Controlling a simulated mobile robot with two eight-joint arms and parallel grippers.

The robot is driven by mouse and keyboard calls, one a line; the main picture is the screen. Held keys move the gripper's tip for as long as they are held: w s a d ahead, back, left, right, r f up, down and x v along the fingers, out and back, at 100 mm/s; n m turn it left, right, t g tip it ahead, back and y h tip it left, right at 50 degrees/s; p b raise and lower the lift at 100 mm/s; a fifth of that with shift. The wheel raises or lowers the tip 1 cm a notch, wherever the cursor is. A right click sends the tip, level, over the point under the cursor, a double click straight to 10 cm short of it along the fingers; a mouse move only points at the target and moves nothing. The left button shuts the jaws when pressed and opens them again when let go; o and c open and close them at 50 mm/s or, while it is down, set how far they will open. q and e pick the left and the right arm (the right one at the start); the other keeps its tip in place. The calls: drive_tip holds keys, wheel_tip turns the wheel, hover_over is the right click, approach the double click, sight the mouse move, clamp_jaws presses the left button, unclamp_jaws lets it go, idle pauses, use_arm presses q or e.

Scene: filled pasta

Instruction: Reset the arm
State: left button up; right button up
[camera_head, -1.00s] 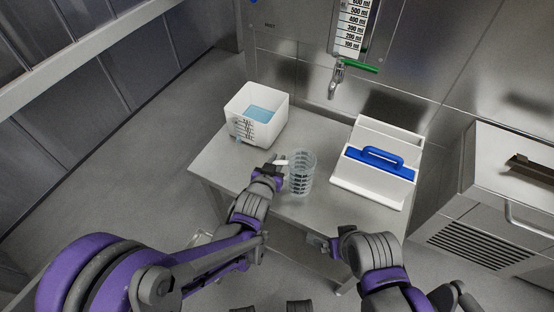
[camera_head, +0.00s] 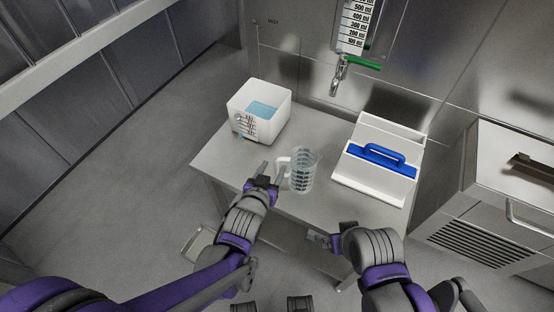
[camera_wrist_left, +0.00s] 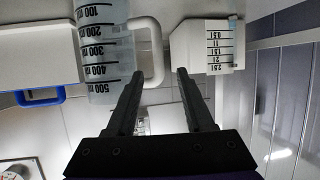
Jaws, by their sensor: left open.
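A clear measuring jug (camera_head: 303,172) with dark markings and a white handle (camera_head: 283,166) stands upright on the metal table (camera_head: 222,161). My left gripper (camera_head: 270,172) is open and empty, just left of the handle in the head view. In the left wrist view, which looks upside down, the fingers (camera_wrist_left: 158,78) are spread apart, with the jug (camera_wrist_left: 104,50) to their left and its handle (camera_wrist_left: 156,50) just beyond the tips. My right gripper (camera_head: 322,238) is low at the table's front edge; its jaws are too small and dark to judge.
A white graduated container (camera_head: 246,125) with blue liquid stands at the table's back left. A white caddy (camera_head: 368,185) with a blue handle stands at the right. A tap (camera_head: 337,78) with a green lever is on the wall behind. The table's front left is clear.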

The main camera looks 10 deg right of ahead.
use_arm(q)
drive_tip(key=s+a+r+n+g+y+p, duration=0.2)
drive_tip(key=s+a+r+g+p, duration=0.1)
drive_tip(key=s+a, duration=0.5)
drive_tip(key=s+a+r+n+g+y+p, duration=0.2)
drive_tip(key=s+a+r+g+y+p, duration=0.1)
drive_tip(key=s+a, duration=0.6)
drive_tip(key=a+r+g+p, duration=0.1)
drive_tip(key=a+r, duration=0.1)
drive_tip(key=a, duration=0.2)
drive_tip(key=shift+s+a+p, duration=0.15)
drive_tip(key=shift+s+p, duration=0.1)
drive_tip(key=shift+p, duration=0.1)
